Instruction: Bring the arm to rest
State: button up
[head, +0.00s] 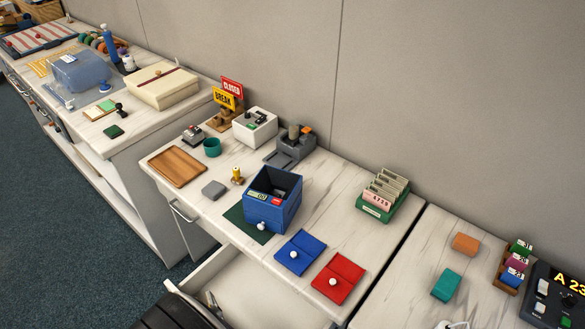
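Neither my arm nor my gripper can be made out with certainty in the head view. A dark ribbed shape with a grey curved edge (172,288) is cut off by the bottom edge, left of centre, and I cannot tell what it is. The middle counter (330,190) shows no gripper over it or touching anything on it.
An open drawer (212,268) juts from the middle counter. A blue box (283,212) stands on a dark green mat (236,214). Blue (302,243) and red (350,268) knobbed plates lie nearby. A green card holder (376,212) stands right. Bare counter lies between box and holder.

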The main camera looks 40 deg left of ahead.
jog(key=w+d+r+m+h, duration=0.25)
jog(key=w+r, duration=0.35)
jog(key=w, duration=0.3)
jog(key=w+d+r+m+h, duration=0.1)
jog(key=w+d+r+m, duration=0.15)
jog(key=w+r, duration=0.55)
jog(key=w+d+r+m+h, duration=0.1)
jog(key=w+d+r+m, duration=0.1)
jog(key=w+d+r, duration=0.4)
jog(key=w+d+r+m+h, duration=0.1)
jog(key=w+d+r, duration=0.3)
jog(key=d, duration=0.5)
jog(key=d+r+m+h, duration=0.2)
jog(key=d+r, duration=0.2)
jog(key=d, duration=0.7)
jog(key=d+r+m+h, duration=0.1)
jog(key=d+r, duration=0.2)
jog(key=d, duration=0.7)
jog(key=s+d+r+m+g+h, duration=0.1)
jog(key=s+d+m+h, duration=0.3)
jog(key=s+d, duration=1)
jog(key=d+r, duration=0.1)
jog(key=d, duration=0.2)
jog(key=shift+s+d+r, duration=0.15)
jog(key=shift+d, duration=0.2)
